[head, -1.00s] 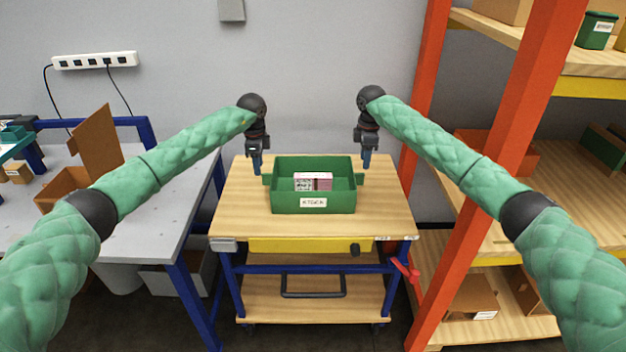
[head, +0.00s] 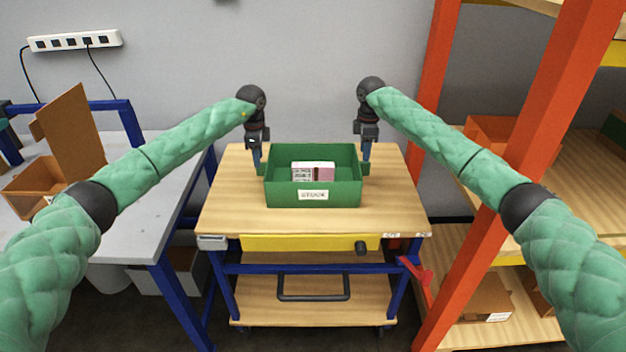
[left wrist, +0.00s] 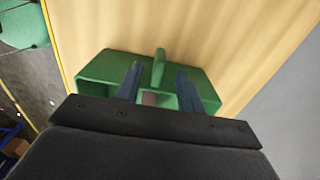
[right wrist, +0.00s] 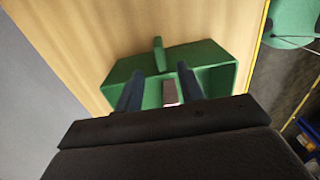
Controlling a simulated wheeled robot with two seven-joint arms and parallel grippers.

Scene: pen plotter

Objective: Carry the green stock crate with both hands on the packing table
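The green stock crate (head: 285,192) sits upright on a wooden-topped trolley (head: 235,215), with a white label on its front and a pink-and-white box (head: 313,171) inside. My left gripper (head: 257,162) points down at the crate's left end. In the left wrist view its fingers stand apart, with the left green handle (left wrist: 159,66) between them and gaps at its sides. My right gripper (head: 366,157) points down at the right end, its fingers apart around the right handle (right wrist: 159,55). Neither gripper appears closed on its handle.
A grey table (head: 130,218) with an open cardboard box (head: 35,185) stands at left. An orange-posted shelf rack (head: 500,170) stands close at right. The trolley top is clear around the crate. The trolley has a yellow drawer front (head: 300,243).

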